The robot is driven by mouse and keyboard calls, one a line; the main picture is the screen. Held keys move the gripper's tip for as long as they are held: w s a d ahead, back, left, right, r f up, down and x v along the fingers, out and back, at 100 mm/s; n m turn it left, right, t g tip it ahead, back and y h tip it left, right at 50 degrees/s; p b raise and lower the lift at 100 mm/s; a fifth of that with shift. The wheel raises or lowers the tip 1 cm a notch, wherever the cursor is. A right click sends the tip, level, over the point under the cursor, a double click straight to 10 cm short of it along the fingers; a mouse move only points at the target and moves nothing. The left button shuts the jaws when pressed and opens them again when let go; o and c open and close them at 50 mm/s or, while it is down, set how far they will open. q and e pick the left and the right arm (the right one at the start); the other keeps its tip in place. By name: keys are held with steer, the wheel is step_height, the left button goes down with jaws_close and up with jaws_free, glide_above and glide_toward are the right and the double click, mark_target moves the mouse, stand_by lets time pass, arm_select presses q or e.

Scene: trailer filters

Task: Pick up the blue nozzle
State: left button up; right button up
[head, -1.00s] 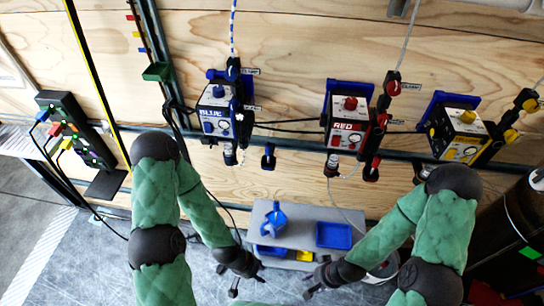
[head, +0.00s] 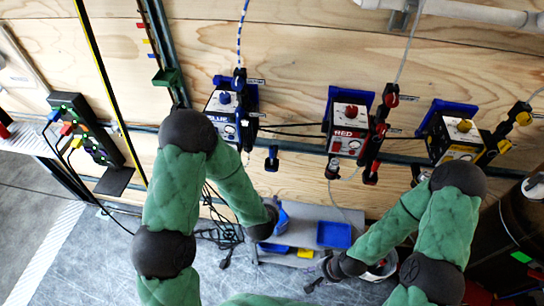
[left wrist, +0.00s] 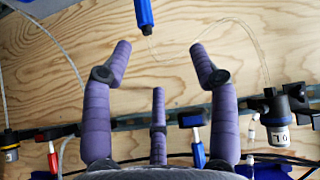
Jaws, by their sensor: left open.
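The blue nozzle (head: 282,216) is by the grey step at the wall's foot, partly hidden by my left wrist in the head view. What seems to be the same nozzle shows in the left wrist view (left wrist: 144,14), cut off by the top edge, with a dark tip and a thin clear tube. My left gripper (left wrist: 162,65) has its purple fingers spread with nothing between them. The nozzle lies just beyond the fingertips.
The grey step (head: 310,218) carries a blue tray (head: 334,235); a yellow piece (head: 306,253) is below. Blue (head: 221,105), red (head: 347,130) and yellow (head: 460,142) units hang on the wooden wall. Dark cables lie left of the step.

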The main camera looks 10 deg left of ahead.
mark_target(273, 152)
arm_select(q)
steer(key=w+d+r+t+y+p, duration=0.1)
steer(key=w+r+t+y, duration=0.15)
steer(key=r, duration=0.65)
steer(key=w+d+r+t+y+p, duration=0.1)
steer(key=w+r+t+p, duration=0.15)
steer(key=r, duration=0.55)
steer(key=shift+n, duration=0.4)
steer(key=b+x, duration=0.1)
steer(key=x, duration=0.2)
steer(key=b+x, duration=0.1)
steer(key=x, duration=0.2)
steer(key=a+b+x, duration=0.1)
steer(key=x, duration=0.2)
steer(key=shift+w+a+f, duration=0.1)
steer(key=shift+w, duration=0.15)
steer(key=shift+w+a+f+b, duration=0.1)
steer(key=shift+w+b, duration=0.25)
steer(key=shift+w, duration=0.15)
jaws_close()
arm_select(e)
steer(key=shift+r, duration=0.45)
